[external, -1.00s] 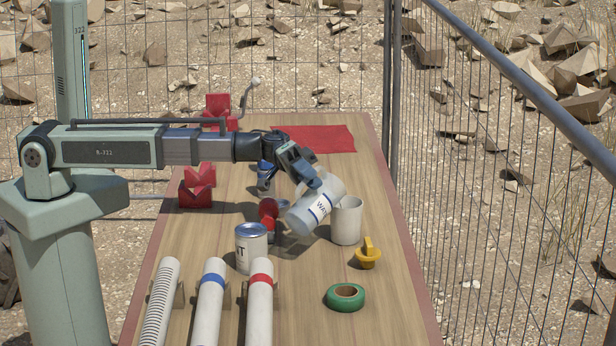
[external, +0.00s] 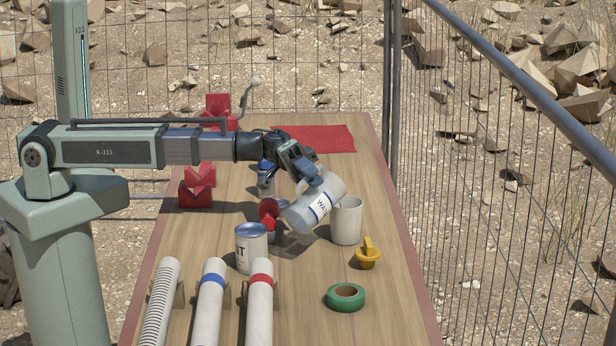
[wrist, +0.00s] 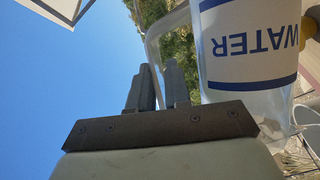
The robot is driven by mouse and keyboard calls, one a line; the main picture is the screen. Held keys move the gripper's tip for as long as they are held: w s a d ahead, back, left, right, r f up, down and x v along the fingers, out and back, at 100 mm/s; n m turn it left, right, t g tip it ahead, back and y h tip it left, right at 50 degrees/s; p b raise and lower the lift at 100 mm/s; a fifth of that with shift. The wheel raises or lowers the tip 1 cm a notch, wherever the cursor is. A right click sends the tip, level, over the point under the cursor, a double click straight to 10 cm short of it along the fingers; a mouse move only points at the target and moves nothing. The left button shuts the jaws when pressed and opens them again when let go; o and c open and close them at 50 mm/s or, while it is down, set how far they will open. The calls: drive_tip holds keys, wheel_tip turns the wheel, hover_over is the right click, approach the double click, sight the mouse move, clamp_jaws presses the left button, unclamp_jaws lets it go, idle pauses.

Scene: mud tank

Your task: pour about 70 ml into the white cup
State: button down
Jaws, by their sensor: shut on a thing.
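My gripper (external: 312,180) is shut on a clear jug with a white WATER label (external: 318,208). The jug is strongly tilted above the table, its lower end toward the left and its upper end by the white cup. In the wrist view my fingers (wrist: 158,88) close at the jug's handle, and the WATER label (wrist: 245,45) reads upside down. The white cup (external: 346,224) stands upright just right of the jug, partly behind it in the picture. It shows partly at the right edge of the wrist view (wrist: 309,127).
A paint can (external: 251,250) and a red-handled part (external: 268,213) stand left of the jug. A yellow plug (external: 368,256) and green tape roll (external: 345,297) lie in front of the cup. Several pipes (external: 209,305) lie front left. A red cloth (external: 318,139) lies behind.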

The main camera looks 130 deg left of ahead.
sight(303, 200)
drive_tip(key=shift+a+r, duration=0.1)
drive_tip(key=shift+r, duration=0.05)
idle(0.5)
drive_tip(key=d+f+m, duration=0.1)
drive_tip(key=f, duration=0.1)
drive_tip(key=d+f+m+g, duration=0.1)
drive_tip(key=d+f+m, duration=0.1)
drive_tip(key=shift+f+m+y, duration=0.1)
drive_tip(key=shift+m+y, duration=0.2)
drive_tip(key=shift+y, duration=0.1)
drive_tip(key=shift+f, duration=0.2)
drive_tip(key=shift+d+f+m+g+y, duration=0.1)
drive_tip(key=shift+d+m+g+y, duration=0.3)
drive_tip(key=shift+m, duration=0.2)
idle(1.1)
